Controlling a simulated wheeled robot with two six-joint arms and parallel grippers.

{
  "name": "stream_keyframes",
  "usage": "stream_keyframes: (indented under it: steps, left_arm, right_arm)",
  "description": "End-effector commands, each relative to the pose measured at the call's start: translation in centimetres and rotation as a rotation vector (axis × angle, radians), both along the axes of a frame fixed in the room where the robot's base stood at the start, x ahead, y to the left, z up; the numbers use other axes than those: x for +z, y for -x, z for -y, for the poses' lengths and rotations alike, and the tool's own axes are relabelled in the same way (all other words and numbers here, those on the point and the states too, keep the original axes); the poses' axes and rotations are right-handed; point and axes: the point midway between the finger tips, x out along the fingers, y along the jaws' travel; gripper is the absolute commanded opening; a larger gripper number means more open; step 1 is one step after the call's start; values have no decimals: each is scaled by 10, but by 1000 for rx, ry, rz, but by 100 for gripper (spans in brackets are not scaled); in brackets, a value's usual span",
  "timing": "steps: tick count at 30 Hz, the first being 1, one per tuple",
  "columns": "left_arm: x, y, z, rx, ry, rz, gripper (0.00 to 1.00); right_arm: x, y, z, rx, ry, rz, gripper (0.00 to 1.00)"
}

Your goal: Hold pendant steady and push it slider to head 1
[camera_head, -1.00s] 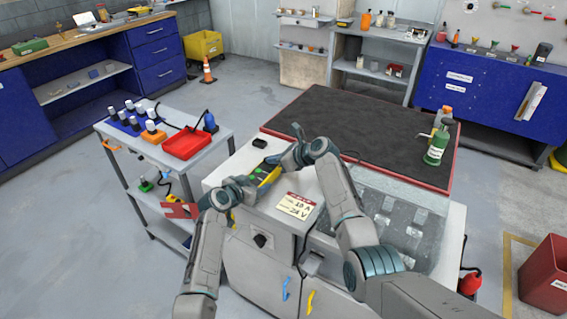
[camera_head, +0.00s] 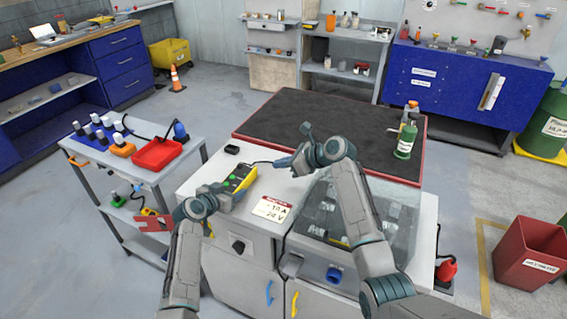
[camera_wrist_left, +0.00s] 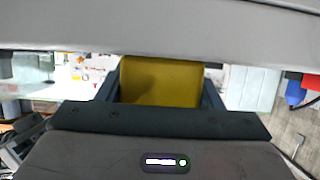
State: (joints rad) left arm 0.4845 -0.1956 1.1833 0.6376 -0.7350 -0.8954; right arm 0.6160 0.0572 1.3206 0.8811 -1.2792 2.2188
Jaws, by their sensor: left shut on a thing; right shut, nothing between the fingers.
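The pendant (camera_head: 240,178) is a yellow and black hand unit with a green spot on its face, lying at the top left of the pale machine. Its slider and head marks are too small to make out. My left gripper (camera_head: 222,193) is shut on the pendant's near end. In the left wrist view the yellow body (camera_wrist_left: 160,82) sits between the dark fingers. My right gripper (camera_head: 284,162) is shut and empty, apart from the pendant and to its right, close to a dark cable running from the pendant's far end.
A red and white card (camera_head: 271,208) lies right of the pendant. A small black object (camera_head: 232,149) lies behind it. A clear cover (camera_head: 385,205) stands below my right arm. A cart with a red tray (camera_head: 157,154) is at left.

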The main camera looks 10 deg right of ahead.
Motion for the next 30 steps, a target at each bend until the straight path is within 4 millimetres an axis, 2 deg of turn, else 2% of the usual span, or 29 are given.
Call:
stream_keyframes:
  steps: [14,15,18,19,30]
  left_arm:
    - [0,0,0,0,-1,-1,18]
    - [0,0,0,0,-1,-1,62]
    - [0,0,0,0,-1,-1,82]
    - [0,0,0,0,-1,-1,85]
    - [1,3,-3,1,-1,1,85]
  right_arm:
    - [4,3,4,1,0,0,0]
    - [4,3,4,1,0,0,0]
    - [4,3,4,1,0,0,0]
    - [4,3,4,1,0,0,0]
    - [3,3,4,1,0,0,0]
